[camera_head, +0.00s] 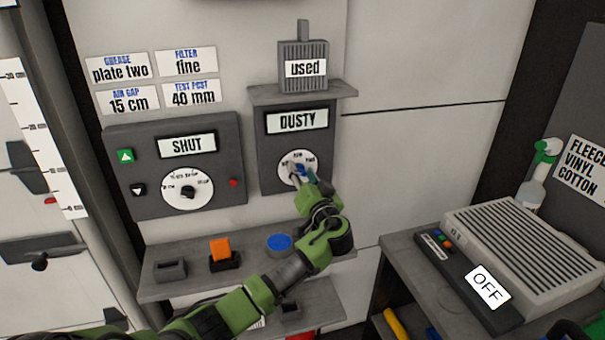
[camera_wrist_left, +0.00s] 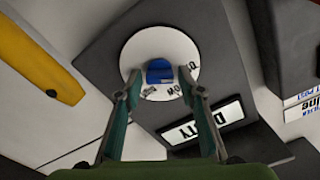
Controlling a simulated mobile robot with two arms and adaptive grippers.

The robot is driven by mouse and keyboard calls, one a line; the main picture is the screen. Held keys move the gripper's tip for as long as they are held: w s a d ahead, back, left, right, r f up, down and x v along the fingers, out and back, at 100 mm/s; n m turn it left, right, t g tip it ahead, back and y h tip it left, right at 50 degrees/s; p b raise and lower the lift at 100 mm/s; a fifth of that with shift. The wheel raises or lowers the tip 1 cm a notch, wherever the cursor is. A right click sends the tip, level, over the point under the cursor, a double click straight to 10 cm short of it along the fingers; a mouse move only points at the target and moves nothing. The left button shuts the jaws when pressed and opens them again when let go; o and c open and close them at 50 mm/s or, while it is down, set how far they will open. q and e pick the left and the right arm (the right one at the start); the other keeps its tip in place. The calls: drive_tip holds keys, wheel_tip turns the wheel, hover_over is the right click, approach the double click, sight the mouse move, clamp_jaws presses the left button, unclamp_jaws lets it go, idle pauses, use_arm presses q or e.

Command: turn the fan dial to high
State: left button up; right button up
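The fan dial (camera_head: 287,168) is a white disc with a blue knob on a dark grey box, under a sign reading DUSTY. In the left wrist view the blue knob (camera_wrist_left: 159,71) shows at the middle of the white disc (camera_wrist_left: 185,53). Small black words sit around the disc, partly hidden, so I cannot tell which setting the knob points to. My left gripper (camera_head: 304,176) is at the dial. In the wrist view its two fingers (camera_wrist_left: 159,78) are apart, one on each side of the knob, with white disc showing between. My right gripper is not in view.
A second panel (camera_head: 225,190) marked SHUT, with another dial, is on the left. A shelf (camera_head: 165,290) below holds an orange block (camera_head: 220,249) and a blue-topped round tin (camera_head: 280,243). A ledge (camera_head: 340,92) above carries a box marked used (camera_head: 305,52). A grey slatted unit (camera_head: 530,245) stands at right.

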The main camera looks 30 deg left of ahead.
use_arm(q)
drive_tip(key=c, duration=0.7)
drive_tip(key=shift+o, duration=0.2)
